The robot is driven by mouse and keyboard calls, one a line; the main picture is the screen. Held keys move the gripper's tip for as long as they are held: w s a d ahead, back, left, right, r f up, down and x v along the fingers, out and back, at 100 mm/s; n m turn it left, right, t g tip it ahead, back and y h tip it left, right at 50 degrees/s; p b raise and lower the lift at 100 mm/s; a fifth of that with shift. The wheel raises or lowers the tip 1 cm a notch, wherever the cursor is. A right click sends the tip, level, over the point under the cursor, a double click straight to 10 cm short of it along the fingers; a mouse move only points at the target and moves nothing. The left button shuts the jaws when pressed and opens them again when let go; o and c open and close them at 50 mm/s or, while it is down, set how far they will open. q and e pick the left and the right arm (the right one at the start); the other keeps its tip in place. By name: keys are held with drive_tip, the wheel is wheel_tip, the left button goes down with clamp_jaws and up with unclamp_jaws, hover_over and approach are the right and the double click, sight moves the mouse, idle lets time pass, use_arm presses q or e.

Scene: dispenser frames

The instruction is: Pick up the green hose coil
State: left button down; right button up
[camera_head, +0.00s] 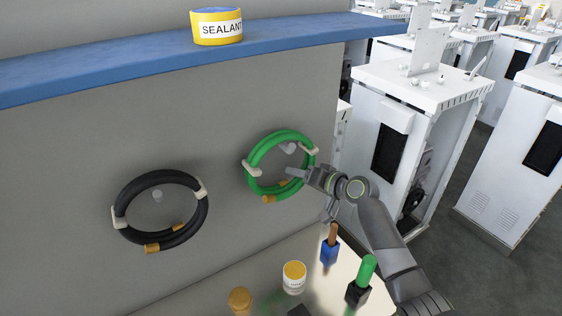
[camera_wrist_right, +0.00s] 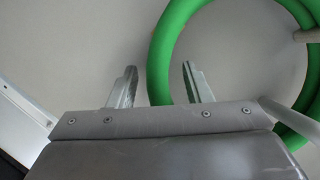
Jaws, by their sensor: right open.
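The green hose coil (camera_head: 257,157) hangs on a peg on the grey wall panel, with pale ties and a brass end fitting at its bottom. My right gripper (camera_head: 300,177) is at the coil's lower right side, partly in front of it. In the right wrist view, the two fingers of my right gripper (camera_wrist_right: 160,86) are apart, and one side of the green hose coil (camera_wrist_right: 160,55) shows in the gap between them. I cannot tell how deep the hose sits between the fingers. My left gripper is not in view.
A black hose coil (camera_head: 126,197) hangs on the wall to the left. A yellow sealant tin (camera_head: 217,27) stands on the blue shelf (camera_head: 110,69) above. Below, a pale bench holds a white-and-yellow jar (camera_head: 294,278), a blue-based tool (camera_head: 330,250) and a green-handled tool (camera_head: 364,273).

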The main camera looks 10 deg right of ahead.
drive_tip(key=shift+w+a+f, duration=0.1)
drive_tip(key=shift+w+a, duration=0.05)
drive_tip(key=shift+w, duration=0.1)
clamp_jaws()
idle(0.3)
